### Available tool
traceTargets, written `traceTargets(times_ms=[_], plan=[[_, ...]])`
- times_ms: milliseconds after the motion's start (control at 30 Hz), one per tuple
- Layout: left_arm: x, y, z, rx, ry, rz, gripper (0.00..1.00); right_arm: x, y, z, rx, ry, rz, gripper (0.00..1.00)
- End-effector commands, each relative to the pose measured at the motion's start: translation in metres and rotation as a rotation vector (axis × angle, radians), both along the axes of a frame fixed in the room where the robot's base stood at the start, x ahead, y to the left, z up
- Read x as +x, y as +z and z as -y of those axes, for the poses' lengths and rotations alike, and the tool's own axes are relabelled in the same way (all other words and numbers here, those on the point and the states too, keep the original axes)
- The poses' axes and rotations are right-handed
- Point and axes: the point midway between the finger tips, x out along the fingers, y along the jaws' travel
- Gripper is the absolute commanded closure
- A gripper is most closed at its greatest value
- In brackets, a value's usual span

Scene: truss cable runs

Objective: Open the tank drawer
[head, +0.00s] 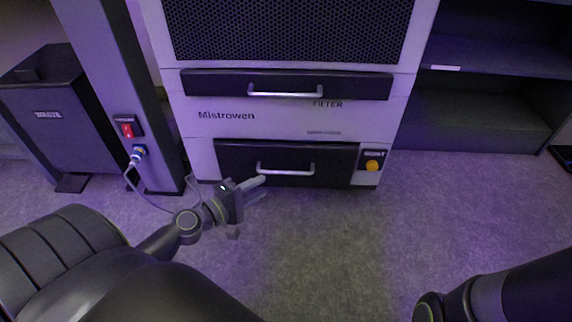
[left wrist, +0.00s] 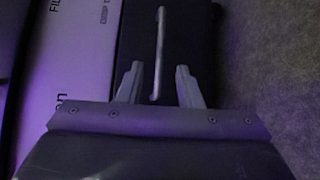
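The lower drawer (head: 232,158) is dark, with a pale bar handle (head: 286,170), and looks closed in the white Mistrowen cabinet. The left wrist view shows its dark front (left wrist: 197,40), a partly cut-off label starting "DRIP T", and the handle (left wrist: 159,45). My left gripper (head: 262,186) is open and empty, just in front of the left end of the handle. In the left wrist view the fingers (left wrist: 158,82) stand apart on either side of the handle's near end. I cannot tell whether they touch it. My right gripper is out of view; only its arm shows.
Above is a closed filter drawer (head: 225,84) with its own handle. A post with a red switch (head: 127,130) and a plugged-in cable (head: 140,190) stands left, near my left arm. A waste bin (head: 45,115) is farther left.

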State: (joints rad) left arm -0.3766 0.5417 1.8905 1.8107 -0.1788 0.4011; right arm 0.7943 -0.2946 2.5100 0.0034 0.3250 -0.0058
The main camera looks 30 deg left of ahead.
Motion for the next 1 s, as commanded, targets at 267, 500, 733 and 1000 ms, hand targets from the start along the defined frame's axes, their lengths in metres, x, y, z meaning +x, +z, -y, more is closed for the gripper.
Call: traceTargets(times_ms=[267,500,733,1000], plan=[[0.052,-0.005,0.014,-0.003,0.0,0.001,0.68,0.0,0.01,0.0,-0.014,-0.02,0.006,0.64],[0.086,-0.013,0.022,-0.001,-0.001,0.0,0.68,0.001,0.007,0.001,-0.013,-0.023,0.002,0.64],[0.1,-0.015,0.025,-0.001,-0.001,0.0,0.68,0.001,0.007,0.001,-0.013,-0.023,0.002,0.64],[0.101,-0.015,0.025,-0.001,-0.001,-0.001,0.68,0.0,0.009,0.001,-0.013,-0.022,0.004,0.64]])
